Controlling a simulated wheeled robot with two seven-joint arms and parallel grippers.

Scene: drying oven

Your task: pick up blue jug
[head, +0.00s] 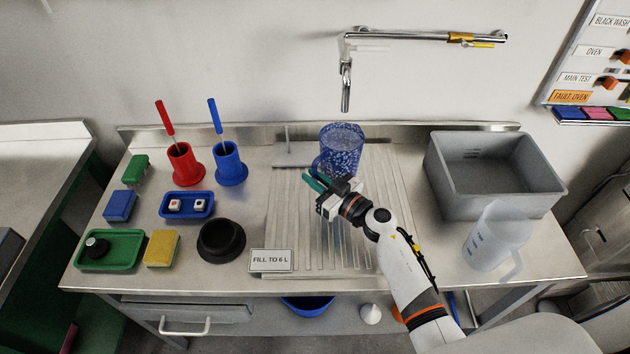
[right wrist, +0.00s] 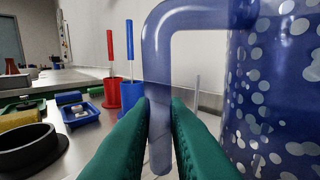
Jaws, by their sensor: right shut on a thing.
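The blue jug (head: 342,148) is see-through blue with pale spots and stands upright on the ribbed drainboard, under the wall tap, in the head view. In the right wrist view its spotted body (right wrist: 275,90) fills the right side. Its handle (right wrist: 158,130) runs down between the green fingers. My right gripper (head: 315,184) is at the jug's near left side, shut on the handle; it also shows in the right wrist view (right wrist: 160,118). I cannot tell if the jug's base touches the drainboard. My left gripper is not in view.
A grey basin (head: 490,200) and a clear measuring jug (head: 496,238) stand to the right. Red (head: 183,165) and blue (head: 229,165) holders with brushes, a black bowl (head: 221,242) and small trays are on the left. A "FILL TO 6 L" sign (head: 271,261) stands in front. The tap (head: 346,90) hangs above.

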